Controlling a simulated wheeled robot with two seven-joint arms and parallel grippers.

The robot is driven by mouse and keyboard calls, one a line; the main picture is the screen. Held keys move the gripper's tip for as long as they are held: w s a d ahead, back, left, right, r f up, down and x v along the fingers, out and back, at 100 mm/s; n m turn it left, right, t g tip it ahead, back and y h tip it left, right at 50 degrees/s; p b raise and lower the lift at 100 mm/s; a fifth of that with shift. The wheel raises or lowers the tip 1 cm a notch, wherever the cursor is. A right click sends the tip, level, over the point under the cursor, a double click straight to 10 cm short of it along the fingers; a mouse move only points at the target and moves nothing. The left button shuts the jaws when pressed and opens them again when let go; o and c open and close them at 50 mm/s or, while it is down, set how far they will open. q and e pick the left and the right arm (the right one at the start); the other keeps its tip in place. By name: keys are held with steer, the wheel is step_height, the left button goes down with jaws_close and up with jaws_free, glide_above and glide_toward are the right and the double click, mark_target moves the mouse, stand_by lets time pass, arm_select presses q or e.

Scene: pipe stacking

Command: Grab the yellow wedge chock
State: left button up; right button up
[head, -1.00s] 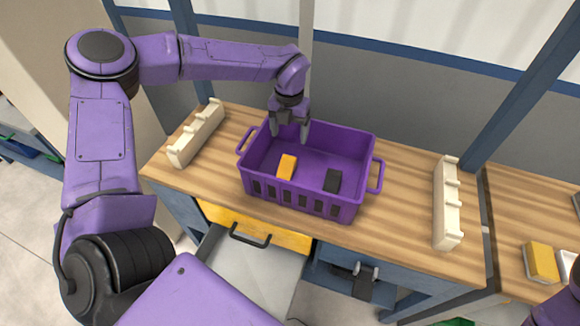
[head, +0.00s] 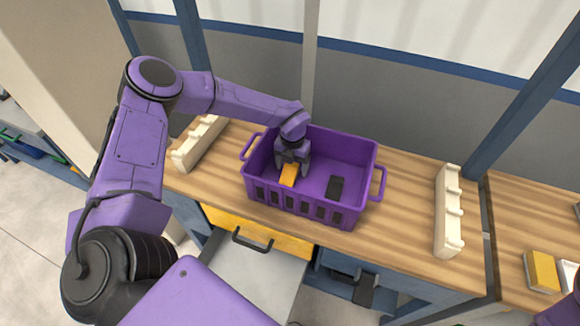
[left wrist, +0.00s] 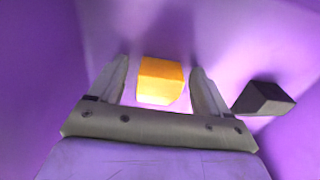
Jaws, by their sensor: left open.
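The yellow wedge chock (head: 288,175) lies in the purple crate (head: 360,155), near its front wall left of centre. My left gripper (head: 291,170) is down inside the crate at the chock, jaws open. In the left wrist view the chock (left wrist: 161,80) sits between and slightly beyond the two fingers of the gripper (left wrist: 167,80), with a gap on each side. A black wedge chock (head: 334,187) lies to the right in the crate. It also shows in the left wrist view (left wrist: 263,98), just outside the right finger.
The crate stands on a wooden bench (head: 400,210) between two cream notched racks (head: 202,142), (head: 449,212). Crate walls close in around my left gripper. A yellow block (head: 541,271) lies on the bench at far right.

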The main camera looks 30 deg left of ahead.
arm_select(q)
steer(key=c, duration=1.1)
steer(key=shift+r, duration=0.15)
